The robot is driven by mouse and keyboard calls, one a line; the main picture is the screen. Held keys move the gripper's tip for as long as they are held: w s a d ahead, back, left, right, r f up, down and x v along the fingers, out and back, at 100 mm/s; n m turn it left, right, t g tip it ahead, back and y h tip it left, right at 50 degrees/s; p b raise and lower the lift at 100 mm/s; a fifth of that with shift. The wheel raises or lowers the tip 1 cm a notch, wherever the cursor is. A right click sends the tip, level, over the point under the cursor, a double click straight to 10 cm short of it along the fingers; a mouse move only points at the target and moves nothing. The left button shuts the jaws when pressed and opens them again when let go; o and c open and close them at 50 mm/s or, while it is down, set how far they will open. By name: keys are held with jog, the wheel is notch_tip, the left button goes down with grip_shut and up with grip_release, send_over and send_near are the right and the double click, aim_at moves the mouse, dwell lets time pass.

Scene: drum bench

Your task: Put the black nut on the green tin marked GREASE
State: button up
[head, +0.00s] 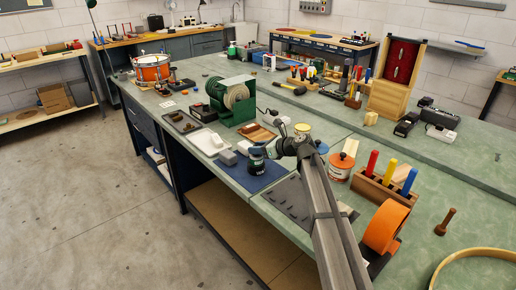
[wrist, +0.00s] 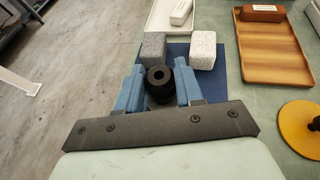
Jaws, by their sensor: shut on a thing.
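The black nut (wrist: 158,76), a dark round piece with a hole in its top, sits between the two blue fingers of my gripper (wrist: 157,92) in the wrist view. My gripper is shut on it. In the head view my gripper (head: 257,160) is over the blue mat (head: 272,179), near its left part; the nut is too small there to make out clearly. I cannot pick out a green tin marked GREASE in either view.
Two grey blocks (wrist: 151,46) (wrist: 203,50) stand just beyond my fingers on the mat. A wooden tray (wrist: 270,73), a white tray (wrist: 180,30) and an amber disc (wrist: 302,115) lie nearby. A green grinder (head: 234,100) stands behind; a tool rack (head: 384,188) stands at right.

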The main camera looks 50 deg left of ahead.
jog(key=shift+f, duration=0.1)
jog(key=o, duration=1.1)
jog(key=shift+d+r, duration=0.25)
jog(key=v, duration=1.1)
jog(key=shift+d, duration=0.2)
jog(key=shift+w+r, duration=0.15)
jog(key=shift+w, duration=0.05)
